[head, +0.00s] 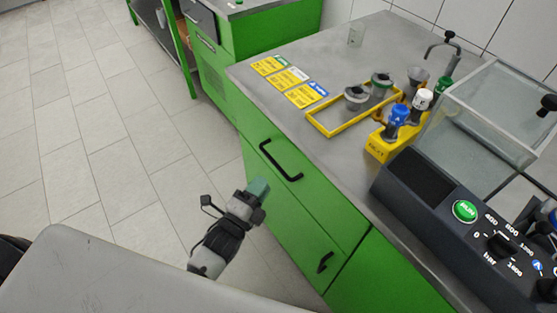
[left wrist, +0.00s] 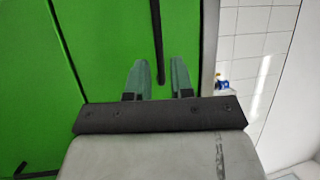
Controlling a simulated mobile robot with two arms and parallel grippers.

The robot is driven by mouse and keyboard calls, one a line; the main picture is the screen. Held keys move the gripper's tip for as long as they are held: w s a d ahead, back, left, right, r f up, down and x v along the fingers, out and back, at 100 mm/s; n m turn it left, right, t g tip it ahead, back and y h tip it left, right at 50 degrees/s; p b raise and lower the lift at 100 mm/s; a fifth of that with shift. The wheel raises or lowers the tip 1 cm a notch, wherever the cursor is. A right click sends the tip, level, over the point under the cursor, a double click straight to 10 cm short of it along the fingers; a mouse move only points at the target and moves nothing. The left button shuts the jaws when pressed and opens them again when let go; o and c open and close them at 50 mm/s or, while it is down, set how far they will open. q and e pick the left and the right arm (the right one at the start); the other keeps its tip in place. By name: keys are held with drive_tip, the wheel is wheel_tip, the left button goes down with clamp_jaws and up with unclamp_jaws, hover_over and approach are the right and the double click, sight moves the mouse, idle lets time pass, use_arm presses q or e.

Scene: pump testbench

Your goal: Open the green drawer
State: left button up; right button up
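The green drawer (head: 300,205) is at the top of the bench front and looks closed. Its black bar handle (head: 281,161) runs slantwise across it. My left gripper (head: 260,187) is in front of the drawer, a little below and left of the handle in the head view. In the left wrist view the two greenish fingers (left wrist: 158,78) stand apart with nothing between them. The handle (left wrist: 157,40) shows beyond the fingertips, roughly in line with the gap, and I see no grip on it. My right gripper is not in view.
A second black handle (head: 325,262) sits lower on the green front. The grey worktop (head: 300,130) carries a yellow frame (head: 345,130), bottles and a dark control panel (head: 470,230). A pale surface (head: 120,275) fills the lower left. The tiled floor (head: 100,120) is clear.

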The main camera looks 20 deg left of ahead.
sight(275, 162)
use_arm(q)
drive_tip(key=x, duration=0.7)
drive_tip(key=shift+w+f, duration=0.1)
drive_tip(key=shift+f, duration=0.05)
drive_tip(key=shift+w, duration=0.3)
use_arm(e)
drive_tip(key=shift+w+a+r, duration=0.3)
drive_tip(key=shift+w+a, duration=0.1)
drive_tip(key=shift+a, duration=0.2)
use_arm(q)
drive_tip(key=shift+c, duration=0.4)
drive_tip(key=shift+c, duration=1.2)
clamp_jaws()
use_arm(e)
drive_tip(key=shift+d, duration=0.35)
